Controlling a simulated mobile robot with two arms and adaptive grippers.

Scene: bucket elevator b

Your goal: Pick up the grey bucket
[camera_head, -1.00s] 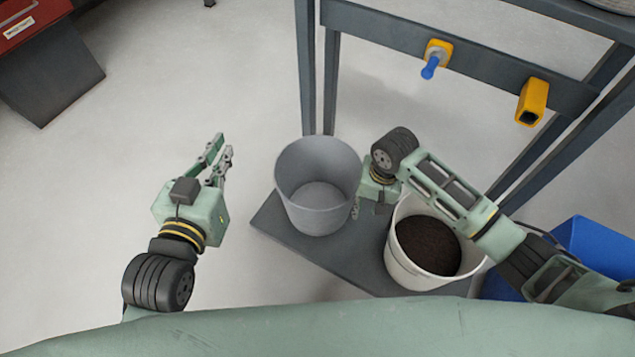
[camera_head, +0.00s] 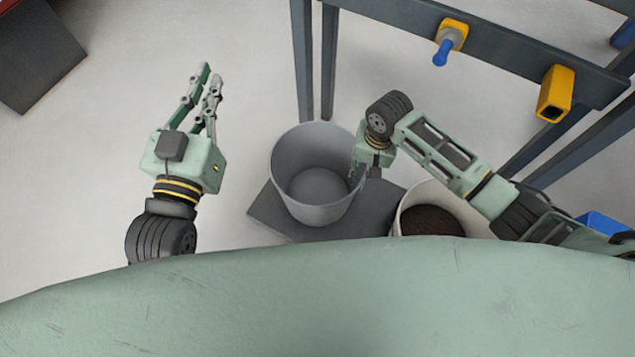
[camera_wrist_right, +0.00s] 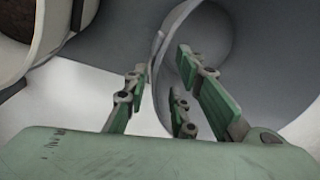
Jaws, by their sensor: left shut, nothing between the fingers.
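The grey bucket (camera_head: 300,155) stands upright and empty on a dark grey platform. My right gripper (camera_head: 354,178) points down at the bucket's right rim. In the right wrist view, its fingers (camera_wrist_right: 160,80) are spread, with the bucket's rim (camera_wrist_right: 158,45) running between them. One finger is on the outer side and the others are on the inner side; I cannot tell whether they touch the wall. My left gripper (camera_head: 207,78) is shut and empty, over the floor left of the bucket.
The dark platform (camera_head: 275,215) also bears a white bucket (camera_head: 398,215) of dark soil, right of the grey one. A dark frame (camera_head: 400,12) with a blue-handled yellow fitting (camera_head: 447,40) and a yellow socket (camera_head: 556,93) rises behind. Open floor lies left.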

